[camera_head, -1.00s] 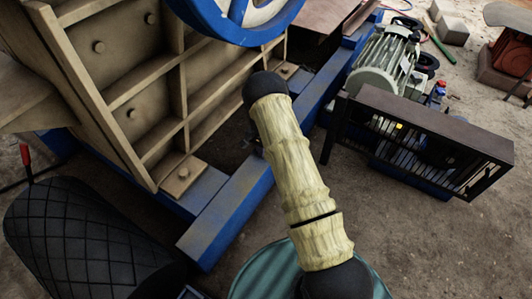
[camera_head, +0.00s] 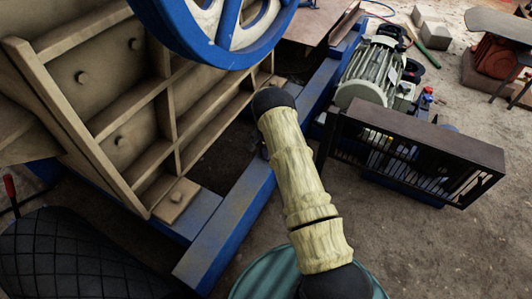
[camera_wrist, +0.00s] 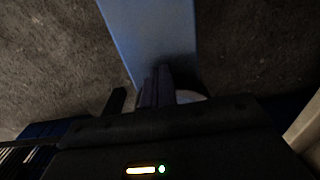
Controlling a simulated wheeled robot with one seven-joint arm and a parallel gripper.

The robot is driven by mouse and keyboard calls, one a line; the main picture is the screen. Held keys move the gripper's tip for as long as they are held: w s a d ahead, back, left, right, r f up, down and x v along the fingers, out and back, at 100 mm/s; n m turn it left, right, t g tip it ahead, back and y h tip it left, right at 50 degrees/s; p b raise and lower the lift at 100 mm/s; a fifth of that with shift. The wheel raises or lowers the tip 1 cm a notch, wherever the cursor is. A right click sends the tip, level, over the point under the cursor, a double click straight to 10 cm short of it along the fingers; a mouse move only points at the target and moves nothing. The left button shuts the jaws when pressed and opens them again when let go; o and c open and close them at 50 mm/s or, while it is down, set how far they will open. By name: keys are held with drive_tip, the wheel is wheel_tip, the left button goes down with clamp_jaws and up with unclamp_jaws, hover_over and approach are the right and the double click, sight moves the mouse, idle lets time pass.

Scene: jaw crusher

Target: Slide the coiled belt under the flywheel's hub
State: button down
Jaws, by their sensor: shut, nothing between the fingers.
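The blue-rimmed flywheel (camera_head: 168,36) with pale spokes stands at the top of the head view, and its upper part is cut off by the frame edge. I cannot make out its hub clearly. I cannot identify a coiled belt in either view. My arm in its yellowish sleeve reaches up the middle of the head view and hides my gripper there. In the wrist view my gripper (camera_wrist: 160,76) points along a blue beam (camera_wrist: 153,35), its dark fingers together and empty. A pale rounded thing (camera_wrist: 188,96) shows partly behind the fingers.
The tan ribbed crusher body (camera_head: 105,85) rises at left on a blue frame beam (camera_head: 232,215). A motor (camera_head: 372,72) and a dark slatted guard (camera_head: 420,140) stand at right. A black crosshatched cylinder (camera_head: 75,250) lies lower left. Dirt ground is open at lower right.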

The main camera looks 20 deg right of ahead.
drive_tip(key=shift+s+a+r, duration=0.1)
drive_tip(key=shift+s+a, duration=0.2)
drive_tip(key=shift+a, duration=0.1)
drive_tip(key=s+a+p, duration=0.2)
drive_tip(key=p, duration=0.1)
drive_tip(key=shift+s+r, duration=0.15)
wheel_tip(320, 180, up, 10)
drive_tip(key=p, duration=0.4)
drive_tip(key=shift+f, duration=0.25)
drive_tip(key=shift+w, duration=0.25)
